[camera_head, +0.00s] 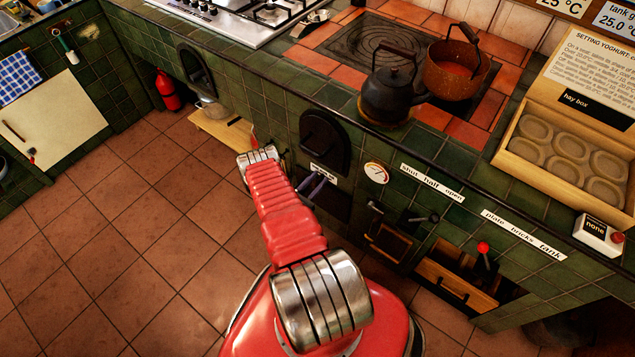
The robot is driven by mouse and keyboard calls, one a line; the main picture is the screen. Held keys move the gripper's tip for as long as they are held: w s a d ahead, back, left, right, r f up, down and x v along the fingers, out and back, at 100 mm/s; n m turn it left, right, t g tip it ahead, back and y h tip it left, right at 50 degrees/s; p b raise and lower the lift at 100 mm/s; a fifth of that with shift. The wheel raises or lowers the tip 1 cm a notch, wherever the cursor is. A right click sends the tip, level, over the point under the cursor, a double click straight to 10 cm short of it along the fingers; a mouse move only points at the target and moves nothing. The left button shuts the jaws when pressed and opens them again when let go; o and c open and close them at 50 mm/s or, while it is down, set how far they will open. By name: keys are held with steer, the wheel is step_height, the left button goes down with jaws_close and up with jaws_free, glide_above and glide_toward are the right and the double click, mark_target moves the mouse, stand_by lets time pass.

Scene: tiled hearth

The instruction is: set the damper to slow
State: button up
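No label that I can read in the head view says slow. A small white label (322,172) under the dark arched firebox opening (325,138) is too small to read. Two dark prongs, which look like the fingers of my gripper (313,188), show beside my red arm just below that label. The rest of the gripper is hidden behind the arm, and I cannot tell whether it is open or touches anything. A lever (422,218) sits under a strip reading shut, half, open (432,183). A red-knobbed lever (483,249) sits under a strip reading plate, bricks, tank (523,233).
A round gauge (376,173) is on the green tiled front. A black kettle (390,95) and a copper pot (455,68) stand on top. A wooden drawer (455,288) is at lower right. The tiled floor (130,250) at left is clear.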

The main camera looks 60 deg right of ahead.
steer(key=shift+a, duration=0.1)
steer(key=w+a, duration=0.2)
steer(key=a, duration=1.1)
steer(key=shift+a, duration=0.2)
steer(key=shift+f, duration=0.15)
stand_by(0.8)
